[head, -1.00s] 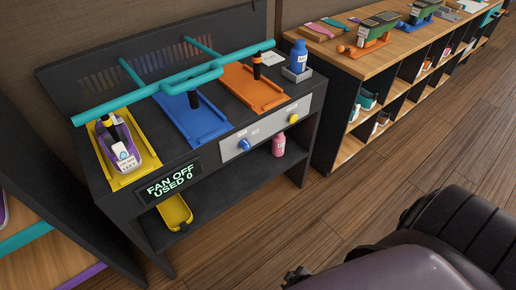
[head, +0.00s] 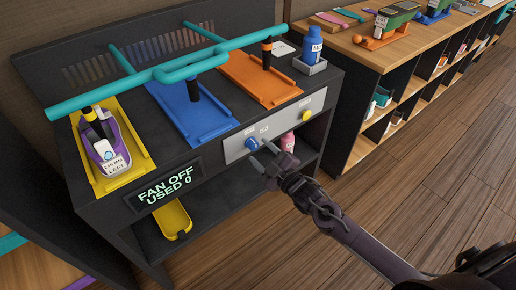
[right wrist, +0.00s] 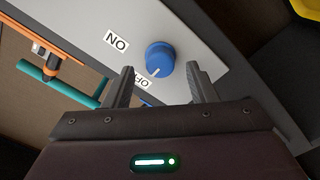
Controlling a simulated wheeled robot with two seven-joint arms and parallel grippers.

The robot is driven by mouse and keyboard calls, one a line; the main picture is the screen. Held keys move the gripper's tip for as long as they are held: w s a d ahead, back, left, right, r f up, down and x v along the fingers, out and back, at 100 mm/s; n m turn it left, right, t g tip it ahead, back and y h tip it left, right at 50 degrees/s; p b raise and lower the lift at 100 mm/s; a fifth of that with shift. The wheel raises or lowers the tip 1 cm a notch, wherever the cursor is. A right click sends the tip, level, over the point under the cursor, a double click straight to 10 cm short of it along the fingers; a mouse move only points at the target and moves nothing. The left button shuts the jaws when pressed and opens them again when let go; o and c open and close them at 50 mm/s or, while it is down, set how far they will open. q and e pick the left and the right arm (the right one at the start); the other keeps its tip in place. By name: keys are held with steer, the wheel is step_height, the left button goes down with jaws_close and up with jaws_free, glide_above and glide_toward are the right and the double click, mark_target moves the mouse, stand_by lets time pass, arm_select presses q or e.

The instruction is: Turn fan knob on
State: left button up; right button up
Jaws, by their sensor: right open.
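The blue fan knob (head: 251,144) sits on the grey panel (head: 275,127) at the front of the dark station. In the right wrist view the knob (right wrist: 159,57) has a pale pointer mark directed toward the OFF label (right wrist: 141,80); the ON label (right wrist: 116,41) is to its left. The display (head: 165,188) reads "FAN OFF USED 0". My right gripper (head: 262,154) is open, its two fingers in front of the knob, one on each side in the wrist view. Contact cannot be told. My left gripper is not in view.
A yellow knob (head: 305,115) is to the right on the same panel. A teal rail (head: 170,72) crosses above the coloured trays.

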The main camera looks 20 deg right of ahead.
mark_target(253, 145)
steer(key=shift+x, duration=1.5)
steer(key=c, duration=1)
